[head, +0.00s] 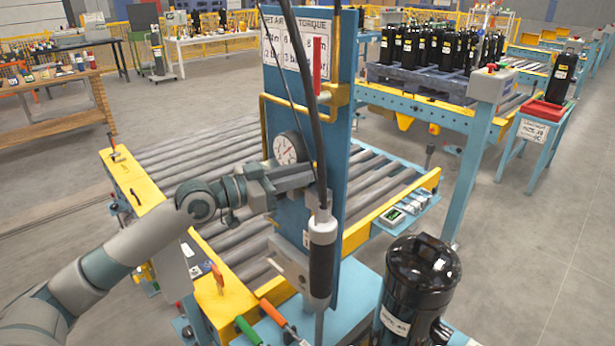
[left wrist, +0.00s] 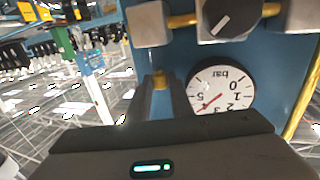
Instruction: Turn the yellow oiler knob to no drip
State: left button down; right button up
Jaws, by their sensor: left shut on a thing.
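The yellow oiler knob (left wrist: 160,78) shows in the left wrist view, small and partly hidden between the fingertips of my left gripper (left wrist: 160,92). The gripper is shut on it, in front of the blue panel. In the head view my left gripper (head: 304,178) reaches the blue panel (head: 346,150) just below a round gauge (head: 290,148). The knob is hidden there. The gauge (left wrist: 220,91) appears upside down right of the fingers in the wrist view. The knob's setting marks cannot be read. My right gripper is not in view.
A black regulator knob (left wrist: 230,16) sits on a grey block beside brass pipe. A hanging tool (head: 322,255) with a dark cable is close in front of the panel. A black compressor (head: 420,285) stands at the lower right. Rollers (head: 225,160) lie behind my left arm.

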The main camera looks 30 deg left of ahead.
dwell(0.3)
pick_arm(q)
jog(key=c, duration=1.6)
grip_release()
jog(key=shift+r, duration=0.15)
